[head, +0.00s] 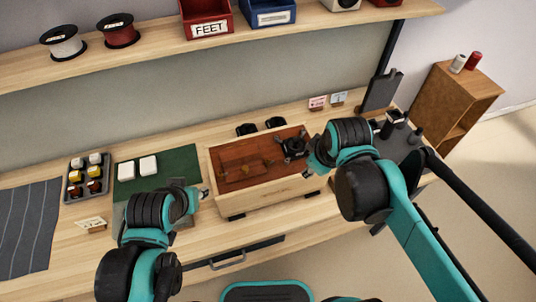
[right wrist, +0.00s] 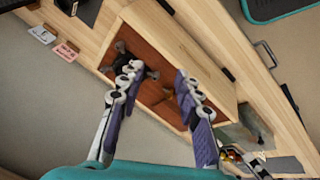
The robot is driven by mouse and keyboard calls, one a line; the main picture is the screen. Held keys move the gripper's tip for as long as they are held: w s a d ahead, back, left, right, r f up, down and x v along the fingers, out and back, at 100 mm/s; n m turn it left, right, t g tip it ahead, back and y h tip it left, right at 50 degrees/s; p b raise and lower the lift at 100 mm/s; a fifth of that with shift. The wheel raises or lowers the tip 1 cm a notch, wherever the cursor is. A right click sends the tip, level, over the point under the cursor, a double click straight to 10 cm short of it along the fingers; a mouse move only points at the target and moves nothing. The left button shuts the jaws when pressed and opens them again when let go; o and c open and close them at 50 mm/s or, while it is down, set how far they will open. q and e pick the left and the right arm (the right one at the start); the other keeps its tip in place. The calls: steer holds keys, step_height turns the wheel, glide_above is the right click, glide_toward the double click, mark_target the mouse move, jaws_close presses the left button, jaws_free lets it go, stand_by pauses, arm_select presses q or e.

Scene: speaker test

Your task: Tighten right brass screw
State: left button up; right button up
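A wooden speaker box (head: 270,193) lies on the bench with its reddish-brown panel (head: 236,153) facing up; it also shows in the right wrist view (right wrist: 205,55). Small brass-coloured parts (head: 245,170) are on the panel; which one is the right brass screw is too small to tell. A black part with several arms (head: 293,147) sits at the panel's right end. My right gripper (right wrist: 158,76) is open and empty, with the panel beyond its fingers. My left gripper (head: 204,193) is left of the box, apart from it; its fingers are too small to read.
A green mat (head: 178,179) with two white blocks (head: 148,165) and a tray of small jars (head: 76,192) lie to the left. Two black objects (head: 275,122) stand behind the box. Dark tools (head: 390,125) stand at the right. A shelf (head: 160,46) with bins runs above.

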steer(key=w+a+n+g+p, duration=0.1)
steer(key=w+a+n+g, duration=0.2)
steer(key=w+a+n, duration=0.55)
steer(key=n+g, duration=0.2)
steer(key=n, duration=0.6)
glide_above(268, 160)
steer(key=shift+f+h+p, duration=0.3)
steer(key=shift+f+p, duration=0.1)
steer(key=shift+p, duration=0.05)
steer(key=shift+a+f, duration=0.1)
steer(key=shift+f, duration=0.2)
step_height(268, 160, down, 7)
steer(key=shift+f+b, duration=0.15)
steer(key=shift+b, duration=1.05)
jaws_close()
